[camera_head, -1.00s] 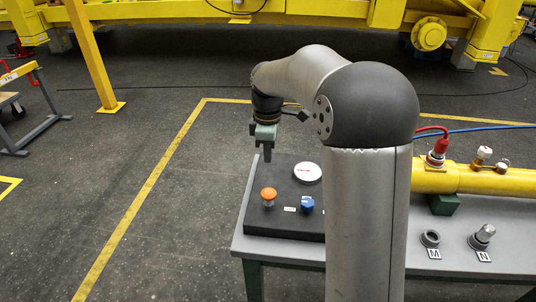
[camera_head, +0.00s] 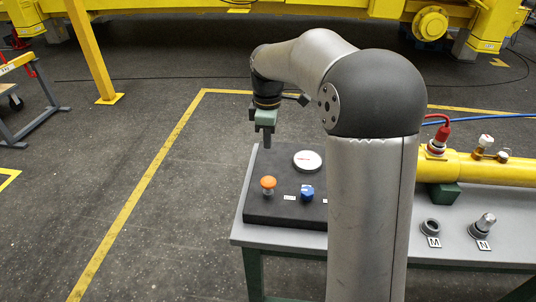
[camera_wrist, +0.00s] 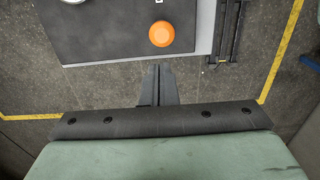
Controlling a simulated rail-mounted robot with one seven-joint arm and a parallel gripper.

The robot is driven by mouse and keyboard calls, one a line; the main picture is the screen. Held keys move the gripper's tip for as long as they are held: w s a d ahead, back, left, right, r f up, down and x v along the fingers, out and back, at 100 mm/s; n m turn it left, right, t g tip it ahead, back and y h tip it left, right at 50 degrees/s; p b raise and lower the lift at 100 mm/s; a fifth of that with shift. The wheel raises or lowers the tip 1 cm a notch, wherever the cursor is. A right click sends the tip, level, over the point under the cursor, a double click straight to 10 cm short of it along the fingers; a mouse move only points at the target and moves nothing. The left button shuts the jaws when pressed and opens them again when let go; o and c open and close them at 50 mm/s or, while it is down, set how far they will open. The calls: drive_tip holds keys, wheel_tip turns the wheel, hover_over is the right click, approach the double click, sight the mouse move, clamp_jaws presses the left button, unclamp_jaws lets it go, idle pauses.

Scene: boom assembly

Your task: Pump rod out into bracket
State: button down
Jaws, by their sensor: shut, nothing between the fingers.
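My gripper (camera_head: 267,144) hangs shut and empty, pointing down, above the back left edge of the black control panel (camera_head: 262,211). In the wrist view its closed fingers (camera_wrist: 159,80) sit just off the panel's edge, in line with the orange button (camera_wrist: 161,33). That orange button (camera_head: 268,184) also shows in the head view, with a blue knob (camera_head: 307,192) beside it and a white round gauge (camera_head: 307,160) behind. The yellow cylinder (camera_head: 492,173) lies at the right of the table. Its left part is behind my arm. I cannot make out the rod or the bracket.
The grey table (camera_head: 396,252) carries a dark ring (camera_head: 431,226) by label M and a metal-tipped fitting (camera_head: 484,223) by label N. A red hose connector (camera_head: 439,139) rises from the cylinder. Floor left of the table is clear.

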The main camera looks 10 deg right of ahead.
sight(269, 180)
drive_tip(key=s+r+b, duration=0.1)
drive_tip(key=r+b, duration=0.1)
drive_tip(key=b, duration=0.2)
drive_tip(key=shift+d, duration=0.1)
wheel_tip(269, 180, down, 14)
drive_tip(key=shift+b, duration=0.45)
drive_tip(key=shift+f, duration=0.1)
idle(0.3)
